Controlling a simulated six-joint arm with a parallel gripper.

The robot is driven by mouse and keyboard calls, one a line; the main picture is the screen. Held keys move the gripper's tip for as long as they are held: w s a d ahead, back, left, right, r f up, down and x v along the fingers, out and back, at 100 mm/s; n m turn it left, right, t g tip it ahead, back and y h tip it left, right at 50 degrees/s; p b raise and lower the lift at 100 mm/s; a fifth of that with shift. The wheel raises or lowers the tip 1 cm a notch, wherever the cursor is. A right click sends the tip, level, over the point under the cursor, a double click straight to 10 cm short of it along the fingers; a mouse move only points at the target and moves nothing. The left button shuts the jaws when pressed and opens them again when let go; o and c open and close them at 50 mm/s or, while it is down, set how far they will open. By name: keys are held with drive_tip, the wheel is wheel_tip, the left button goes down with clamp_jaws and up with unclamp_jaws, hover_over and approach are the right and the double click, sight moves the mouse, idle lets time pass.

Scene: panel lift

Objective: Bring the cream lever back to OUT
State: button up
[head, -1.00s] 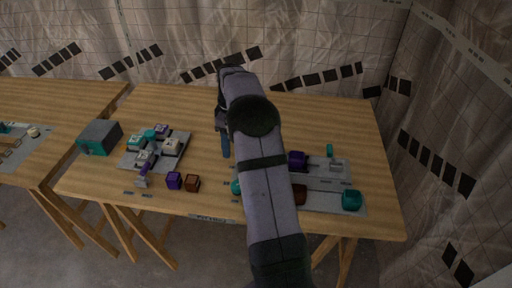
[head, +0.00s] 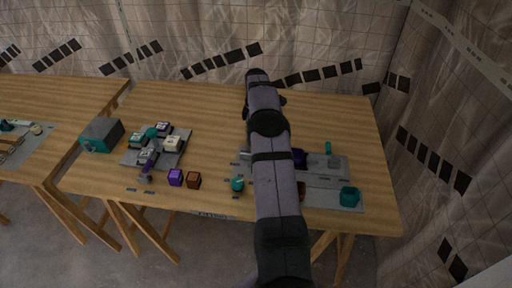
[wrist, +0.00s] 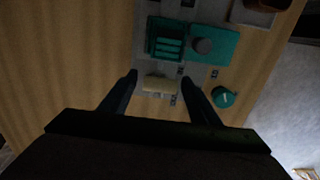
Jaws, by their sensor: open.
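In the wrist view, a cream bar (wrist: 160,85), which looks like the cream lever, lies across the gap between the two dark fingers of my gripper (wrist: 160,77). The fingers are apart, one on each side of it, and I see no clear contact. Small dark marks sit on the grey panel (wrist: 146,70) beside the bar; any lettering is too small to read. In the head view my own arm covers this part of the right-hand panel (head: 325,181), so the cream lever and the fingertips cannot be made out there.
A ribbed teal block (wrist: 165,42) and a teal plate with a grey knob (wrist: 203,45) lie just beyond the fingers. A round teal piece (wrist: 224,97) is right of them. A second panel (head: 179,158) with several blocks stands left. The table's back (head: 190,100) is clear.

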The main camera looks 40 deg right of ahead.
drive_tip(key=shift+f+p, duration=0.65)
drive_tip(key=shift+f, duration=1.65)
drive_tip(key=shift+c, duration=0.7)
clamp_jaws()
drive_tip(key=shift+w+a+g+h+b, duration=0.2)
drive_tip(key=shift+g+h+b, duration=0.1)
drive_tip(key=shift+b, duration=0.2)
drive_tip(key=shift+w+r+g+h+b, duration=0.15)
drive_tip(key=shift+g+h+b, duration=0.15)
drive_tip(key=shift+b, duration=0.1)
drive_tip(key=shift+a+r+g+h+b, duration=0.15)
drive_tip(key=shift+r+g+h+b, duration=0.15)
drive_tip(key=shift+g+h, duration=0.1)
